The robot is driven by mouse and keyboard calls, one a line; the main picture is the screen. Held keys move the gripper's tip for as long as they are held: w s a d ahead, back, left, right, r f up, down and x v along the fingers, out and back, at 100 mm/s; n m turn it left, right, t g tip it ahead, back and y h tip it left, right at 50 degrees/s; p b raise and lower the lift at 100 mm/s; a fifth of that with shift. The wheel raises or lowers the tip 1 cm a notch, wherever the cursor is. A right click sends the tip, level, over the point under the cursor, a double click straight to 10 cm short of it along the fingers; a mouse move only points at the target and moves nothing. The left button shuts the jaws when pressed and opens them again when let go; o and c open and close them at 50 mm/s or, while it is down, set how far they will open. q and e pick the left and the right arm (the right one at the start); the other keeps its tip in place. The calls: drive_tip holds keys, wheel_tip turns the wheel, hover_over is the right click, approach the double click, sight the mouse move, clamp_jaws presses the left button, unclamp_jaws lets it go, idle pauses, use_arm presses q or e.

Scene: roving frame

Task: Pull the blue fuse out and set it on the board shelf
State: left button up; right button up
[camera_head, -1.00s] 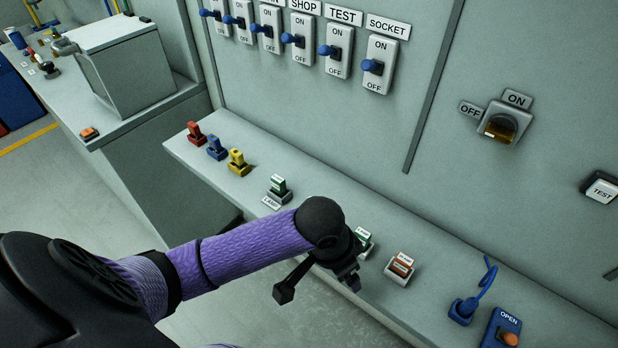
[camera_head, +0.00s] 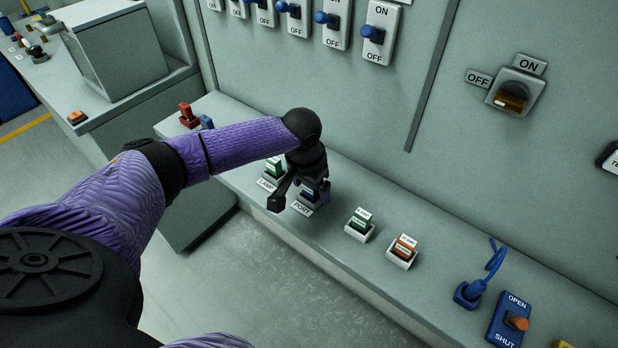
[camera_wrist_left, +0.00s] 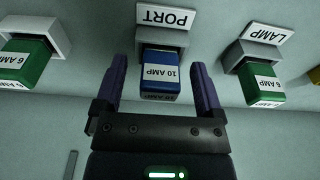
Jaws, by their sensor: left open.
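The blue fuse (camera_head: 308,194), labelled 10 AMP, sits in its grey holder on the shelf, behind the PORT label (camera_head: 302,208). In the left wrist view the blue fuse (camera_wrist_left: 159,76) stands between my fingers, its base in the holder (camera_wrist_left: 162,38). My left gripper (camera_wrist_left: 158,66) is open, a finger on each side, with a visible gap to the fuse. In the head view my left gripper (camera_head: 314,186) partly covers the fuse. The board shelf (camera_head: 345,258) is the long grey ledge below the switch panel. My right gripper is not in view.
The green LAMP fuse (camera_head: 273,166) is close on the left; another green fuse (camera_head: 361,219) and an orange one (camera_head: 404,246) stand to the right. A red fuse (camera_head: 187,113) is at the far left. A blue plug (camera_head: 468,293) is farther right. The shelf's front strip looks clear.

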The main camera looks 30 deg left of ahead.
use_arm(q)
clamp_jaws()
drive_tip(key=shift+r+p, duration=2.35)
drive_tip(key=shift+p, duration=0.45)
drive_tip(key=shift+f, duration=0.1)
